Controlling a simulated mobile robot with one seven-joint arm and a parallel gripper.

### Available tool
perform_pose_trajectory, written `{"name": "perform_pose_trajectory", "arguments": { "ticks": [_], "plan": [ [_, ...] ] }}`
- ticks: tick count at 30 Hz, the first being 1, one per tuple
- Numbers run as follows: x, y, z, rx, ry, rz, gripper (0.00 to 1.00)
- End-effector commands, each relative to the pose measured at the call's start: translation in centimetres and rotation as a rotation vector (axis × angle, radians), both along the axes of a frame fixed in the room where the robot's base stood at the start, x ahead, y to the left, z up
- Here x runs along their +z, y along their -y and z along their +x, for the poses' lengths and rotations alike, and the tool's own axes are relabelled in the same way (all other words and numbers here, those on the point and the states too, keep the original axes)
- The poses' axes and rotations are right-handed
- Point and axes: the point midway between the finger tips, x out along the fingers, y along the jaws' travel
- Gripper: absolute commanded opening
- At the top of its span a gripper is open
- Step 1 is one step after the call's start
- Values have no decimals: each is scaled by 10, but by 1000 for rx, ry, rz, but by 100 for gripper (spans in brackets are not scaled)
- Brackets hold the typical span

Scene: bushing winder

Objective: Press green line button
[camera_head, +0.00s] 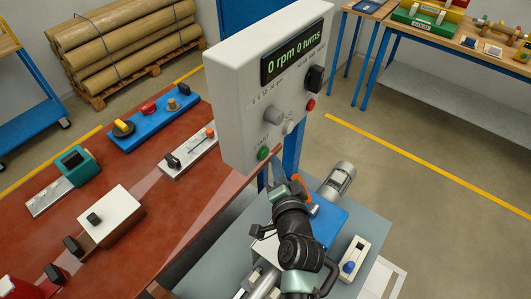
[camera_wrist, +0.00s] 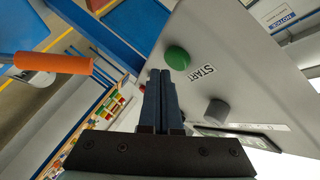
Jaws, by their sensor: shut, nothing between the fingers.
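The green button (camera_head: 263,153) sits at the lower left of the face of a grey control box (camera_head: 230,104). In the wrist view the green button (camera_wrist: 177,57) is round and stands out beside the word START. My gripper (camera_head: 276,160) is just right of and below the button in the head view. In the wrist view my gripper (camera_wrist: 160,74) is shut and empty, its fingertips just below and left of the button. I cannot tell whether they touch it; a small gap seems to show.
The box also carries a grey knob (camera_head: 273,115), a red button (camera_head: 311,104), a black switch (camera_head: 315,78) and a display (camera_head: 291,51) reading 0 rpm 0 turns. An orange handle (camera_wrist: 53,63) is left in the wrist view. A red-brown bench (camera_head: 130,175) with several devices stands left.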

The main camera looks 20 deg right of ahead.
Motion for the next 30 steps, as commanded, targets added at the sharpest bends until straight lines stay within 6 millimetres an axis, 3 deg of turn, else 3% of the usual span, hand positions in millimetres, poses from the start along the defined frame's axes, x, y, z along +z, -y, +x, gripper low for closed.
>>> {"name": "perform_pose_trajectory", "arguments": {
  "ticks": [30],
  "plan": [
    [0, -6, 7, 0, 0, 0, 0]
  ]
}}
